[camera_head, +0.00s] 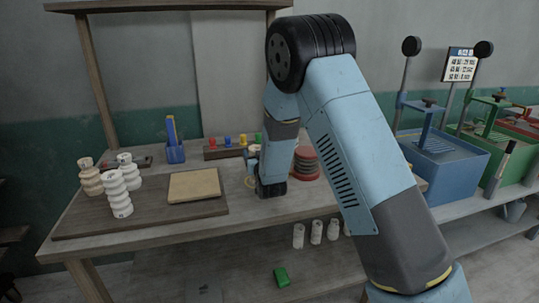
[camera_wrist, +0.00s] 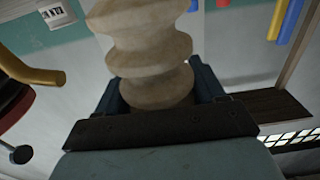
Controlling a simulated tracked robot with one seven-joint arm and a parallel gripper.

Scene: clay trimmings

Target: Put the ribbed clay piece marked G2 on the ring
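A beige ribbed clay piece (camera_wrist: 150,60) fills the space between the two fingers of my gripper (camera_wrist: 155,92) in the wrist view. The fingers sit close on both its sides, and my gripper looks shut on it. No marking on it can be read. In the head view my gripper (camera_head: 266,182) is low over the bench, right of the tan board, and largely hides what it holds. A small tan edge (camera_head: 250,182) shows beside it; I cannot tell whether it is the ring. Other ribbed pieces stand at the left: one tan (camera_head: 90,179), two whitish (camera_head: 117,195) (camera_head: 128,172).
The ribbed pieces stand on a dark board (camera_head: 140,220) beside a tan slab (camera_head: 194,185). A blue tool holder (camera_head: 175,154), a rack of coloured items (camera_head: 225,148) and stacked red discs (camera_head: 306,164) are behind. Blue (camera_head: 440,170) and green presses are at right.

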